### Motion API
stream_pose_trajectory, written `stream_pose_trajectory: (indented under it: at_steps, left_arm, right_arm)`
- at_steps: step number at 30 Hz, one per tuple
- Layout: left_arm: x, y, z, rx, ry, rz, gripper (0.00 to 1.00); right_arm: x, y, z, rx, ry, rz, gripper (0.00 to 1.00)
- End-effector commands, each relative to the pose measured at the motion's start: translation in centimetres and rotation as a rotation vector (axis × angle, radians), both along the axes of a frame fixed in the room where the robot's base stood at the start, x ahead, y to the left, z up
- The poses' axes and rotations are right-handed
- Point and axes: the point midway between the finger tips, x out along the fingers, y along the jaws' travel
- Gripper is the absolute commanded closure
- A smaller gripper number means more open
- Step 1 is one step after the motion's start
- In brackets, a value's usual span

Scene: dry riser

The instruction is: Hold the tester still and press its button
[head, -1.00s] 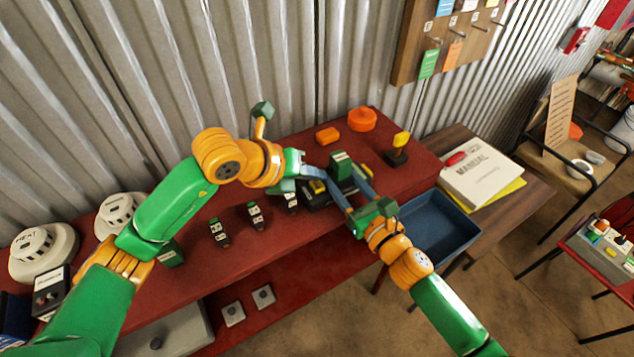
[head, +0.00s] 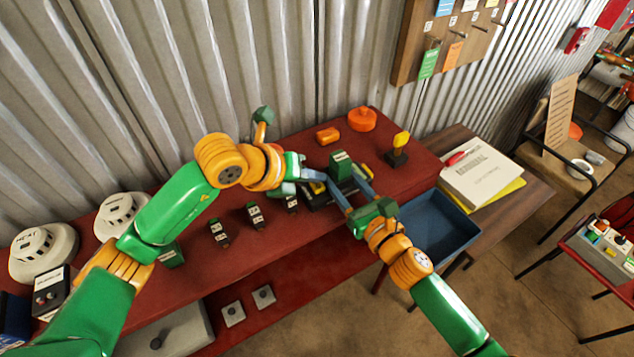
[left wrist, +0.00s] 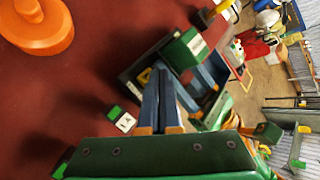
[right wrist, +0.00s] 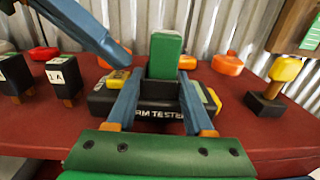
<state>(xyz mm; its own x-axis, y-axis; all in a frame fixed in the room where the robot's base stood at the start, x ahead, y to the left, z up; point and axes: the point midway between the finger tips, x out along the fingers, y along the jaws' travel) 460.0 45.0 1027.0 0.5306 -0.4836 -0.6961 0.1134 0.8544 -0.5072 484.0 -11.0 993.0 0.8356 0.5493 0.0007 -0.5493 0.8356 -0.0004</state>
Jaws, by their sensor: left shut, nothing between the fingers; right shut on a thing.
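The alarm tester (right wrist: 150,113) is a black box on the red bench, with a tall green block (right wrist: 165,55) standing up from it and a yellow button (right wrist: 118,79) on its left part. In the head view the arms partly hide the tester (head: 318,200).
Small black labelled blocks (head: 219,234) stand left of the tester. A blue tray (head: 440,228) lies right of the bench. White detectors (head: 42,252) sit at far left.

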Motion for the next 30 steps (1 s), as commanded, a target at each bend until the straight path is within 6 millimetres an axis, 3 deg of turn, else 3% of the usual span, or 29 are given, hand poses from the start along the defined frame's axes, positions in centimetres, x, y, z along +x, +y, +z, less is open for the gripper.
stream_pose_trajectory:
  at_steps: [30]
  left_arm:
    - [-0.02, -0.01, -0.90, 0.000, 0.002, -0.001, 1.00]
  right_arm:
    - [-0.02, -0.02, -0.14, -0.002, 0.003, -0.001, 1.00]
